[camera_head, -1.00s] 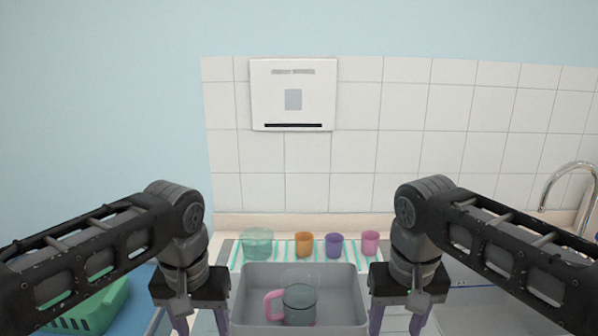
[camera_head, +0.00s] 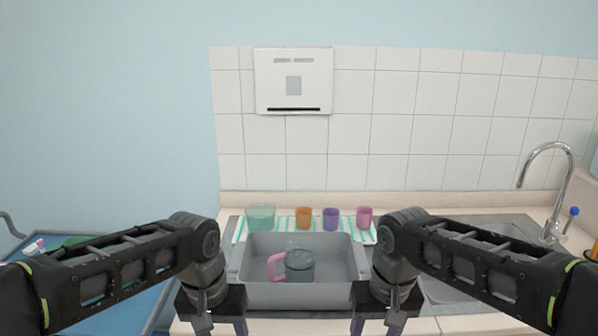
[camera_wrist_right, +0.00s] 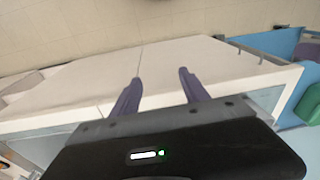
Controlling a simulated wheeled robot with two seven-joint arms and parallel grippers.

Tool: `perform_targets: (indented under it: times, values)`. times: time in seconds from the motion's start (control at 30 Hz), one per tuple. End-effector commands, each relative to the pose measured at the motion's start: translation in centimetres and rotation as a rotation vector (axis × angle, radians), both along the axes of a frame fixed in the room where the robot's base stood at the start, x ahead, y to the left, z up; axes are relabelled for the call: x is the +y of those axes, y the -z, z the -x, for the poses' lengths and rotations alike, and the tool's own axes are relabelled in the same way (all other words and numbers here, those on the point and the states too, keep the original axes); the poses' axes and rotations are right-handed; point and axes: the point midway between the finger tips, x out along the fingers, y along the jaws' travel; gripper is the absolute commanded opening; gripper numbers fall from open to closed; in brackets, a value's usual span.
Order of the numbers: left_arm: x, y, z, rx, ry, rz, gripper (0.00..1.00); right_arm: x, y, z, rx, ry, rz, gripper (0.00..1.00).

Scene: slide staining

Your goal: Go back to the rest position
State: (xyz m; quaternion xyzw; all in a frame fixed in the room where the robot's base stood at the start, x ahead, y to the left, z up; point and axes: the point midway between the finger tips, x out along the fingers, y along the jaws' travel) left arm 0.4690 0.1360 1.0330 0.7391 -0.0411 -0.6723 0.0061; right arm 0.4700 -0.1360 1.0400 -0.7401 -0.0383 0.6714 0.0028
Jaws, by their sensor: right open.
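My left gripper (camera_head: 222,326) hangs at the lower edge of the head view, left of the grey bin, with its purple fingers apart and no object visible between them. Its fingertips are cut off by the frame. My right gripper (camera_head: 376,327) hangs likewise to the right of the bin. In the right wrist view its two fingers (camera_wrist_right: 160,76) are apart and empty, in front of a white counter or cabinet. Both arms are bent with the grippers pointing down, roughly mirrored.
A grey bin (camera_head: 290,295) holds a clear jug with a pink handle (camera_head: 299,265). Behind it, a teal container (camera_head: 261,217) and orange (camera_head: 303,217), purple (camera_head: 330,218) and pink (camera_head: 364,217) cups stand on a striped mat. A sink tap (camera_head: 565,190) is right; a blue surface (camera_head: 110,310) is left.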

Motion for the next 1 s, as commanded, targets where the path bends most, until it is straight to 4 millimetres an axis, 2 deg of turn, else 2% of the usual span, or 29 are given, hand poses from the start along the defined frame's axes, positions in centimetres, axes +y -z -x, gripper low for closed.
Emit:
perform_targets:
  times: [0.03, 0.17, 0.27, 0.37, 0.47, 0.5, 0.6, 0.63, 0.7, 0.8, 0.9, 1.0]
  values:
    - [-0.4, 1.7, -0.1, 0.012, 0.008, 0.012, 0.53, 0.4, 1.7, -0.1, 0.012, -0.008, -0.010, 0.53]
    - [-1.7, 6.2, -0.4, 0.029, 0.027, 0.055, 0.53, 1.6, 6.4, -0.4, 0.029, -0.027, -0.048, 0.53]
    - [-2.8, 10.6, -0.1, 0.045, 0.037, 0.099, 0.53, 2.6, 10.9, -0.2, 0.045, -0.037, -0.089, 0.53]
    - [-4.1, 16.5, 1.1, 0.068, 0.038, 0.157, 0.53, 3.9, 17.0, 0.9, 0.069, -0.040, -0.144, 0.53]
    - [-5.5, 23.7, 3.9, 0.092, 0.014, 0.229, 0.53, 5.1, 24.4, 3.8, 0.094, -0.018, -0.214, 0.53]
    - [-5.9, 26.6, 5.6, 0.100, -0.004, 0.256, 0.53, 5.5, 27.3, 5.4, 0.099, 0.000, -0.243, 0.53]
    - [-6.6, 32.4, 10.1, 0.106, -0.063, 0.304, 0.53, 6.2, 33.2, 10.1, 0.108, 0.059, -0.296, 0.53]
    - [-6.7, 33.8, 11.5, 0.106, -0.080, 0.312, 0.53, 6.4, 34.6, 11.5, 0.108, 0.076, -0.306, 0.53]
    - [-6.7, 36.2, 14.5, 0.103, -0.120, 0.320, 0.53, 6.5, 37.0, 14.6, 0.106, 0.117, -0.319, 0.53]
    - [-6.5, 38.1, 17.6, 0.097, -0.160, 0.317, 0.53, 6.4, 38.8, 17.7, 0.098, 0.159, -0.321, 0.53]
    - [-6.3, 38.8, 19.0, 0.089, -0.179, 0.310, 0.53, 6.3, 39.5, 19.2, 0.090, 0.179, -0.318, 0.53]
    - [-6.2, 39.0, 19.4, 0.083, -0.185, 0.307, 0.53, 6.2, 39.7, 19.5, 0.085, 0.186, -0.316, 0.53]
